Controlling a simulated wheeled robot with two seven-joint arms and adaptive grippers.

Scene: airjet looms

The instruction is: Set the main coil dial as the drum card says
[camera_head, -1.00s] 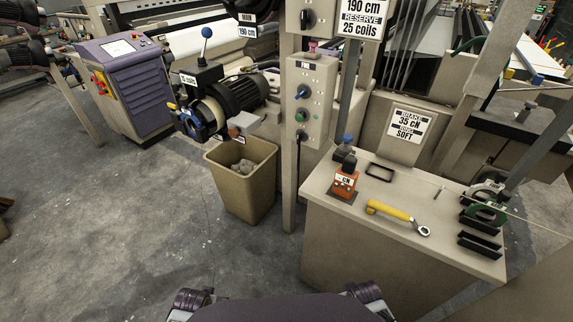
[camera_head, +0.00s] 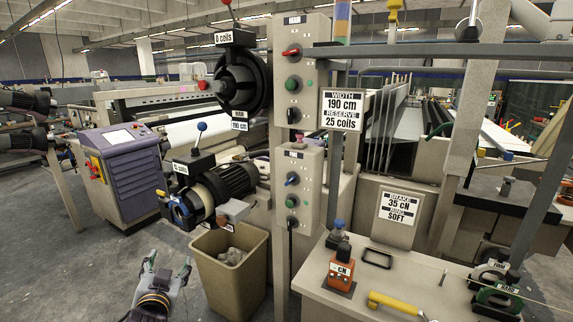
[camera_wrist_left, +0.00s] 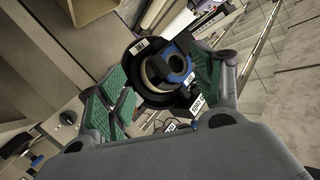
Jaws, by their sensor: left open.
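The drum card (camera_head: 343,110) reads width 190 cm, reserve 25 coils. The upper drum (camera_head: 243,80) has a "0 coils" plate (camera_head: 224,38) and a "190 cm" label. Beside it is a box labelled MAIN (camera_head: 293,60) with a red lever, a green button and a black knob (camera_head: 294,115).
A tan bin (camera_head: 232,275) stands under the lower drum. A beige bench (camera_head: 318,275) at right carries an orange CN block (camera_head: 341,272) and a yellow-handled tool (camera_head: 392,303). A purple-grey cabinet (camera_head: 128,175) stands at left. The floor between cabinet and bin is open.

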